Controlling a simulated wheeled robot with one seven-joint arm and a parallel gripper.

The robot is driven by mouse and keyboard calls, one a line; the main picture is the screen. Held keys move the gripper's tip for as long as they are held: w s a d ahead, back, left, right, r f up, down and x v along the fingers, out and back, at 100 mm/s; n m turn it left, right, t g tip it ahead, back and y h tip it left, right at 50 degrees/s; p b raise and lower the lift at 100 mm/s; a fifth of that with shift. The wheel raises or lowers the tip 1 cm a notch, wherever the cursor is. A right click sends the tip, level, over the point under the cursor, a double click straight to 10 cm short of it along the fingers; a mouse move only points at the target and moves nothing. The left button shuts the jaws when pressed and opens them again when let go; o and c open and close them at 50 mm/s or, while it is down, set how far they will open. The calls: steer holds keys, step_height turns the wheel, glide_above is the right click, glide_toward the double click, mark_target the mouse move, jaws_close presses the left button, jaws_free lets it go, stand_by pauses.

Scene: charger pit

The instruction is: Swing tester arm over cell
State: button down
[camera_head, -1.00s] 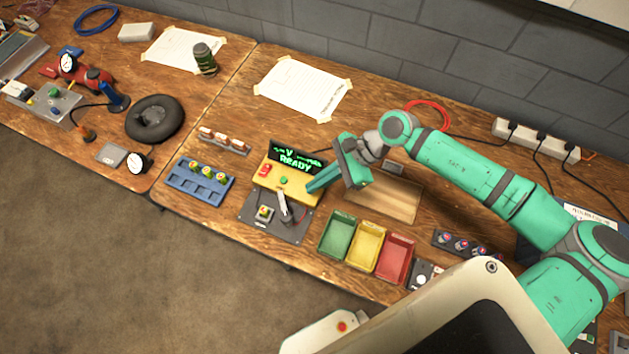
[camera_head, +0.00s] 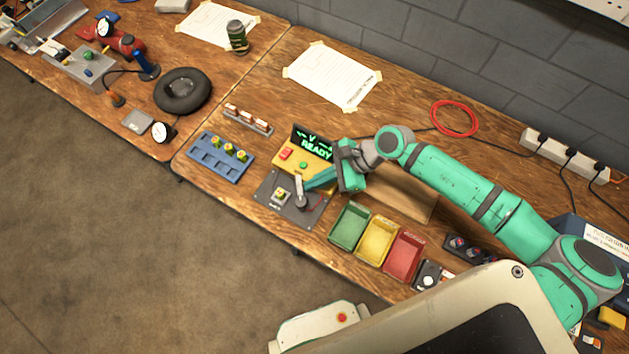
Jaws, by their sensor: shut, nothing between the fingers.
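The yellow tester (camera_head: 315,172) has a screen reading "READY", a red and a green button, and a dark plate (camera_head: 271,180) in front. A small cell (camera_head: 281,194) sits on that plate. The grey tester arm (camera_head: 299,188) stands to the right of the cell, pointing toward the screen, not over the cell. My gripper (camera_head: 308,186) is shut and empty. Its fingertips are just right of the tester arm, close beside it; I cannot tell whether they touch.
Green (camera_head: 349,227), yellow (camera_head: 377,241) and red (camera_head: 404,257) bins stand right of the tester. A blue tray (camera_head: 206,171) with several cells is to the left. The table's front edge is close to the plate.

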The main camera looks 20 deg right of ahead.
mark_target(299, 186)
steer(key=shift+w+a+n+g, duration=0.15)
steer(key=shift+w+n+g, duration=0.25)
steer(key=shift+n, duration=0.1)
steer(key=shift+w+a+n+g, duration=0.3)
steer(key=shift+n+g, duration=0.2)
steer(key=shift+n, duration=0.2)
steer(key=n+g, duration=0.1)
steer(key=w+a+n+g, duration=0.1)
steer(key=shift+a+n, duration=0.1)
steer(key=shift+n, duration=0.2)
steer(key=n+g, duration=0.1)
steer(key=a+n+g+h, duration=0.1)
steer(key=n, duration=0.1)
steer(key=a+n+g, duration=0.1)
steer(key=shift+w+a+n+g, duration=0.2)
steer(key=shift+w+n+g, duration=0.1)
steer(key=shift+n, duration=0.1)
steer(key=shift+s+a+n+h, duration=0.1)
steer(key=shift+a+n+h, duration=0.1)
steer(key=shift+n+h, duration=0.2)
steer(key=shift+g, duration=0.3)
steer(key=shift+s+d, duration=0.1)
steer(key=shift+s, duration=0.05)
steer(key=shift+s+d, duration=0.35)
steer(key=shift+s, duration=0.1)
steer(key=v, duration=1)
